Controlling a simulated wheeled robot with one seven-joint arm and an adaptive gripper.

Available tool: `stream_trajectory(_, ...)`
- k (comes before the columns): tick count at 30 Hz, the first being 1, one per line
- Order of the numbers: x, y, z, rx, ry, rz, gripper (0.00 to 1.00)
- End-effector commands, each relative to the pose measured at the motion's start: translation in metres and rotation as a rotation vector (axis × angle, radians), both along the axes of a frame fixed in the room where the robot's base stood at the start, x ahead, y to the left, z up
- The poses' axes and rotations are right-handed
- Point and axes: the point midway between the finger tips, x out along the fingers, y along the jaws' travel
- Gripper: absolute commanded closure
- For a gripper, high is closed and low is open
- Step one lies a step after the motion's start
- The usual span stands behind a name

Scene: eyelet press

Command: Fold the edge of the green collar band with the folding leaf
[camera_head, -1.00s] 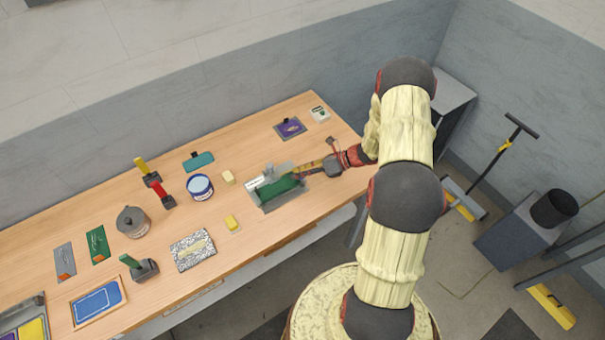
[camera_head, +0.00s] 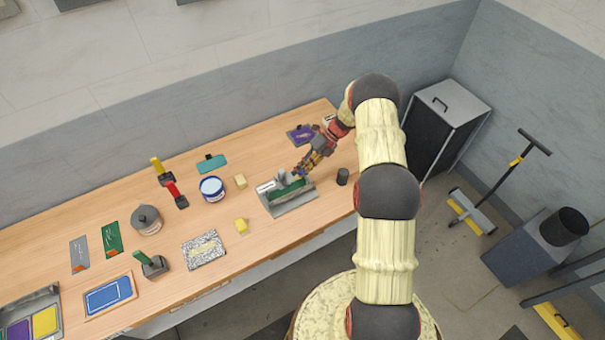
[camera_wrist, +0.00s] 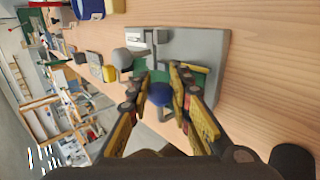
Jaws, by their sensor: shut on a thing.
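The grey folding fixture (camera_head: 300,209) stands on the bench right of centre, with the green collar band (camera_head: 289,190) showing as a strip in it. In the wrist view the fixture's grey plate (camera_wrist: 207,45) lies beyond my fingers, with green (camera_wrist: 198,78) beside the right finger. My gripper (camera_head: 299,171) reaches down over the fixture's far right side. In the wrist view my gripper (camera_wrist: 162,72) is closed around a blue knob (camera_wrist: 158,94). I cannot tell how the knob joins the folding leaf; my fingers partly hide the leaf and band.
A dark cylinder (camera_head: 342,177) stands right of the fixture near the bench edge. A purple pad (camera_head: 301,134) lies behind.

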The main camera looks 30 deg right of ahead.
Motion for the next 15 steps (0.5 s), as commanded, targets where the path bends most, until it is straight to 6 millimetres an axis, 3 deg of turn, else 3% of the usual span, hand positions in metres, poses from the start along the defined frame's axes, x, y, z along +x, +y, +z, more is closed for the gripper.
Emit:
stream_trajectory(3,0.003,0.000,-0.012,-0.002,0.001,0.000,1.00)
stream_trajectory(15,0.009,0.000,-0.022,-0.003,0.005,-0.001,1.00)
